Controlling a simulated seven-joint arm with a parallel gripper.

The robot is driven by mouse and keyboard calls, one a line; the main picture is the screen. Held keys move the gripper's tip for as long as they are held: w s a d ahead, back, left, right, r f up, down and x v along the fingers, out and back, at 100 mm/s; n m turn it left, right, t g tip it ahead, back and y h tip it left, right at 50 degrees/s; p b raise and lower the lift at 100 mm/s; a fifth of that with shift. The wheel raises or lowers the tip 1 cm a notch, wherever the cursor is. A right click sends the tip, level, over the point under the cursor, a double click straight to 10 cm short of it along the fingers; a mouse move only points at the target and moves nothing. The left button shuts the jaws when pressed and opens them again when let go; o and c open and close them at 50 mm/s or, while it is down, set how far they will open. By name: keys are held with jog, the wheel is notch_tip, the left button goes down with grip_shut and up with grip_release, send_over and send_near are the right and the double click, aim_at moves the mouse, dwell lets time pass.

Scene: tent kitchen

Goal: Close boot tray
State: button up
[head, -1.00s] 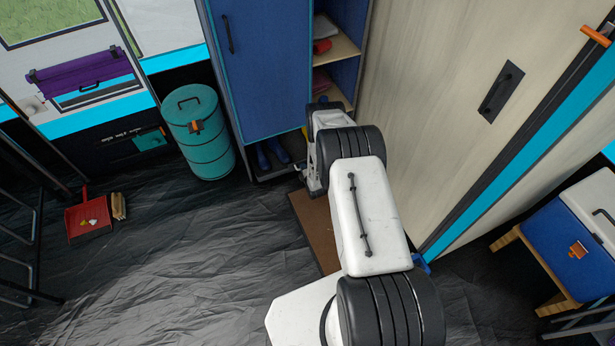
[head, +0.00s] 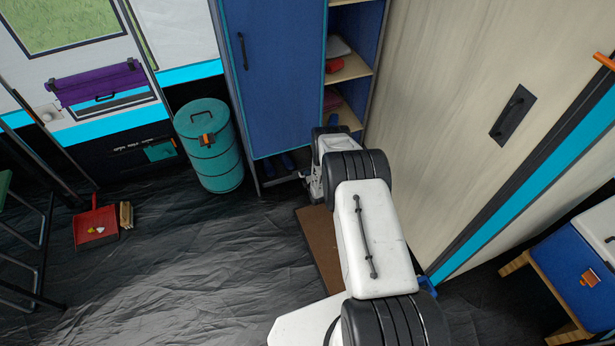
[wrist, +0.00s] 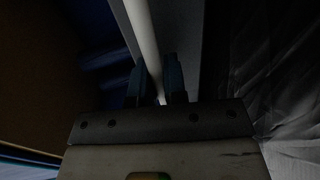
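The boot tray (head: 277,181) is a dark, shallow pull-out at the bottom of the blue cabinet, with blue boots (head: 287,162) in it. Its front end is largely hidden behind my arm. Dark blue boot shapes show left of the fingers.
The blue cabinet door (head: 273,80) is above the tray, with open shelves (head: 348,68) to its right. A teal canister (head: 210,145) stands left of the cabinet. A brown mat (head: 322,245) lies under my arm.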

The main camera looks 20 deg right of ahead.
jog(key=o, duration=0.4)
jog(key=shift+w+r, duration=0.1)
jog(key=shift+w, duration=0.05)
jog(key=shift+o, duration=0.2)
jog(key=shift+s, duration=0.2)
jog(key=v, duration=0.7)
jog(key=shift+s, duration=0.25)
jog(key=shift+r, duration=0.15)
